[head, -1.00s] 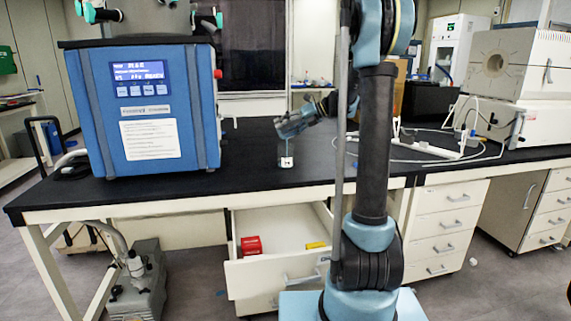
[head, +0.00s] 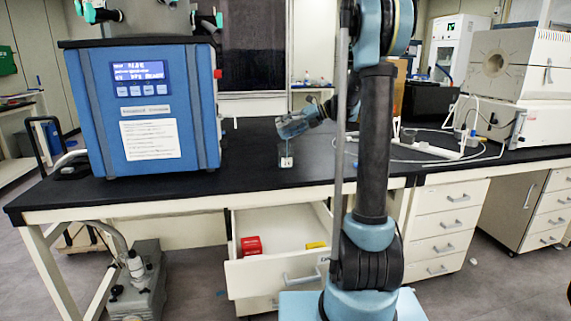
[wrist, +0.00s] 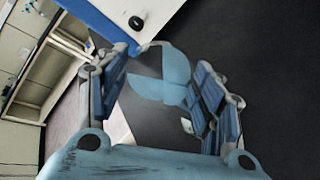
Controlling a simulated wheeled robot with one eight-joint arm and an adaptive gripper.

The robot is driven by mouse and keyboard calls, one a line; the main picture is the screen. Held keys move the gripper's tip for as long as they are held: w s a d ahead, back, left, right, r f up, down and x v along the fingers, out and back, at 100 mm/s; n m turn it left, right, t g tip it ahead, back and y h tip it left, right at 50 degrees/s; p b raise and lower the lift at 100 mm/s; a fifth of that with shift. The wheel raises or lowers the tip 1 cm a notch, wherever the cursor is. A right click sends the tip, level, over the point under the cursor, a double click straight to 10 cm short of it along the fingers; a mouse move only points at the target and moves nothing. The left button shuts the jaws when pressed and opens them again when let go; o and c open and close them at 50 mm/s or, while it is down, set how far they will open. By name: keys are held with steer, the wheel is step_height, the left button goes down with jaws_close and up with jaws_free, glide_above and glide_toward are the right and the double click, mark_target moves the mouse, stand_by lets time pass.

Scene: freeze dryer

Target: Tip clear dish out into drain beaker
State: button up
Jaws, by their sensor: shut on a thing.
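My gripper (head: 312,115) reaches in from the right above the black bench and points down to the left. It also shows in the wrist view (wrist: 163,78), its blue padded fingers on either side of the clear dish (wrist: 168,70). The dish looks pale blue, see-through and tilted; in the head view the dish (head: 291,128) is small and hard to make out. The drain beaker (head: 286,151), clear with a small white label, stands upright on the bench just below the dish. In the wrist view only its label shows clearly (wrist: 187,126). Any contents cannot be made out.
A blue freeze dryer (head: 145,110) stands at the left of the bench. An open drawer (head: 275,270) juts out below the beaker, holding a red item (head: 250,245) and a yellow one (head: 316,245). White tubing and a furnace (head: 510,70) are at the right.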

steer(key=shift+d+y, duration=0.25)
steer(key=shift+y, duration=0.45)
steer(key=shift+d+y, duration=0.2)
steer(key=shift+y, duration=0.5)
stand_by(2.5)
steer(key=shift+s+d+f+y, duration=0.1)
steer(key=shift+d+y, duration=0.15)
steer(key=shift+y, duration=0.4)
steer(key=shift+d+f+y, duration=0.1)
steer(key=shift+d+y, duration=0.15)
steer(key=shift+y, duration=0.4)
stand_by(2.2)
steer(key=shift+a+r+h, duration=0.1)
steer(key=shift+a+h, duration=0.2)
steer(key=shift+h, duration=0.55)
steer(key=shift+a+r+h, duration=0.1)
steer(key=shift+a+h, duration=0.2)
steer(key=shift+h, duration=0.55)
